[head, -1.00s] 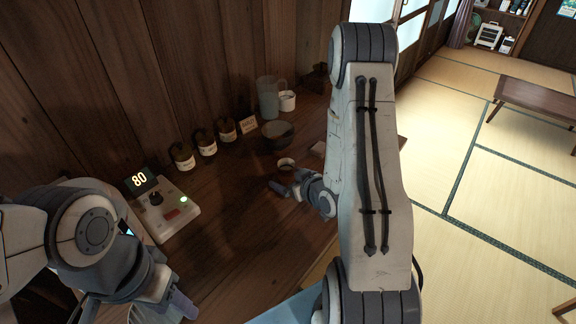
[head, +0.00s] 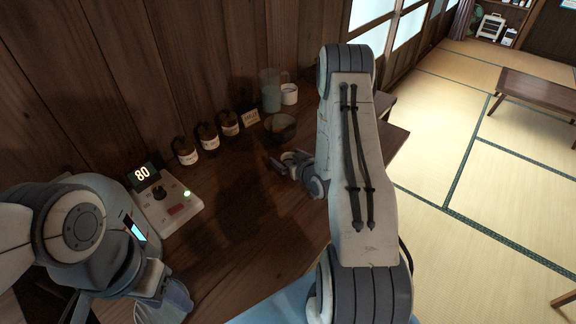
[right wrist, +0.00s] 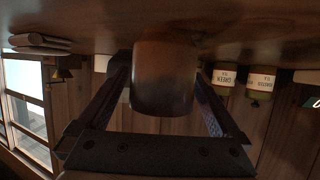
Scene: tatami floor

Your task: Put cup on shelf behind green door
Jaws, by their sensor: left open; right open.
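A small brownish cup (head: 291,157) stands on the dark wooden counter (head: 235,215). My right gripper (head: 283,162) is low over the counter at the cup, which partly hides behind its fingers. In the right wrist view the cup (right wrist: 165,78) appears upside down between the two open fingers (right wrist: 163,95). I cannot tell whether either finger touches it. My left gripper (head: 168,300) is open and empty at the lower left, near the counter's front. No green door or shelf behind one shows.
A dark bowl (head: 281,126), glass pitcher (head: 270,92), white mug (head: 289,94), small sign (head: 250,118) and several labelled jars (head: 209,137) line the wall. A device showing 80 (head: 165,203) stands at left. The counter's middle is clear.

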